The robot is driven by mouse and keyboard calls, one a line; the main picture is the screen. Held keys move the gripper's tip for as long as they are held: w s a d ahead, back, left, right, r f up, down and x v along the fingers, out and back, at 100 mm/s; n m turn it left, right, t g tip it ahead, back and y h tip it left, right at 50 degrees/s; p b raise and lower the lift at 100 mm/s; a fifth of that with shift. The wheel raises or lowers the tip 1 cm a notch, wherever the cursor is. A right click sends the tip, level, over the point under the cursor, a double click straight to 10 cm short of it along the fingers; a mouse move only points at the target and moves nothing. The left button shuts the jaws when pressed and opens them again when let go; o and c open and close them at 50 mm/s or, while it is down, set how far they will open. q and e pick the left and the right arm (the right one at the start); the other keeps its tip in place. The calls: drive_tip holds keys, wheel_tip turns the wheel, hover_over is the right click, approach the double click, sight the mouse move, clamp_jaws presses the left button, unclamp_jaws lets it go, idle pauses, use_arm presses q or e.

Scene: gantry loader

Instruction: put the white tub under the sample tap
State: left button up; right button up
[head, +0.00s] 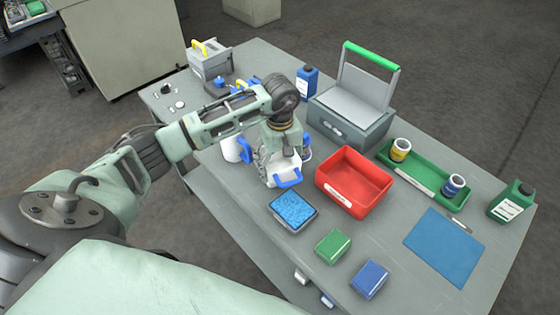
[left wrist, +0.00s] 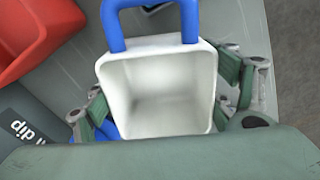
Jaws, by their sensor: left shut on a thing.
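The white tub (head: 275,170) with a blue handle is in my left gripper (head: 283,150), over the near left part of the bench. In the left wrist view the tub (left wrist: 158,92) is open and empty, with its handle at the top and gripper fingers on both sides. The gripper hides part of it in the head view. I cannot surely pick out the sample tap; small blue and yellow parts (head: 244,84) show behind my left arm at the far left of the bench. My right gripper is not in view.
A white container (head: 232,149) stands left of the gripper. A red bin (head: 353,198), a blue-filled tray (head: 293,210), a green block (head: 333,246) and a blue block (head: 369,279) are nearby. A grey box with a raised lid (head: 350,128) stands behind.

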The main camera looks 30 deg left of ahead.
use_arm(q)
drive_tip(key=shift+f+b, duration=0.2)
drive_tip(key=shift+b, duration=0.1)
drive_tip(key=o, duration=1.2)
drive_tip(key=shift+r, duration=0.15)
